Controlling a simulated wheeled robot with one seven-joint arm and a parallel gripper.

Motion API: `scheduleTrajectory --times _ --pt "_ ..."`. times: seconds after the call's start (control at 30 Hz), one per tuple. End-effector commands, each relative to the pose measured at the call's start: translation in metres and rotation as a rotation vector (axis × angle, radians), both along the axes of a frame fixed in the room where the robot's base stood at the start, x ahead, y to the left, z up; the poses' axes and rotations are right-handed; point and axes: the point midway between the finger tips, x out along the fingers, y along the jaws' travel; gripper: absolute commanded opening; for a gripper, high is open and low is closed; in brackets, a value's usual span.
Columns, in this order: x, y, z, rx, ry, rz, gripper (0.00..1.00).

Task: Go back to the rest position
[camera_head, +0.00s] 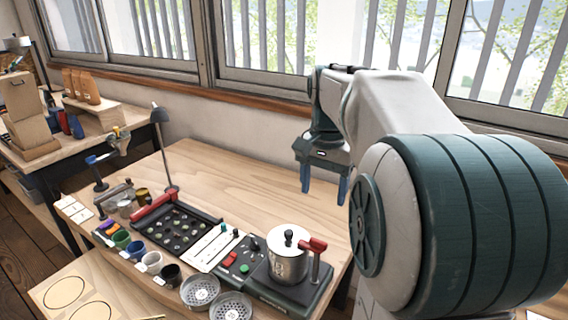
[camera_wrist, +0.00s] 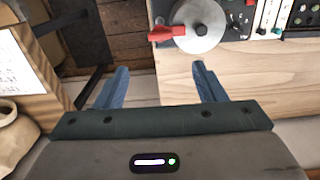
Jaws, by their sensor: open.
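My gripper (camera_head: 323,186) is open and empty, its two blue fingers pointing down above the right end of the wooden workbench (camera_head: 240,180). In the wrist view my gripper (camera_wrist: 161,82) shows both fingers spread apart with nothing between them. Below them are the bench's edge and the dark plank floor (camera_wrist: 130,40). A silver pot with a lid (camera_head: 288,262) and a red handle stands on a dark base near the bench's right front, apart from my gripper. In the wrist view the pot's lid (camera_wrist: 205,22) is at the top.
A tray with a red bar (camera_head: 176,230) and several small cups (camera_head: 152,262) stand on the bench, left of the pot. Two perforated round trays (camera_head: 200,291) lie in front. A lamp (camera_head: 163,150) stands at the back left. The bench's back middle is clear. Windows (camera_head: 330,45) line the wall behind.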

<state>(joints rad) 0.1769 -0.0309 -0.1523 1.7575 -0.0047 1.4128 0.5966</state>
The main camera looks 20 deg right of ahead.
Motion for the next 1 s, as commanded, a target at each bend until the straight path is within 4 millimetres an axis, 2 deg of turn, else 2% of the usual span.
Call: scheduleTrajectory --times 0.17,0.27,0.5,0.7,0.83,1.0 --pt "-0.003 0.004 -0.001 0.000 -0.006 0.022 0.64" --pt "-0.012 0.018 -0.006 -0.002 -0.026 0.099 0.64" --pt "-0.060 0.077 -0.040 -0.036 -0.126 0.478 0.64" --pt "-0.101 0.111 -0.074 -0.083 -0.195 0.760 0.64" --pt "-0.117 0.121 -0.088 -0.106 -0.220 0.864 0.64" --pt "-0.122 0.124 -0.094 -0.115 -0.228 0.902 0.64"
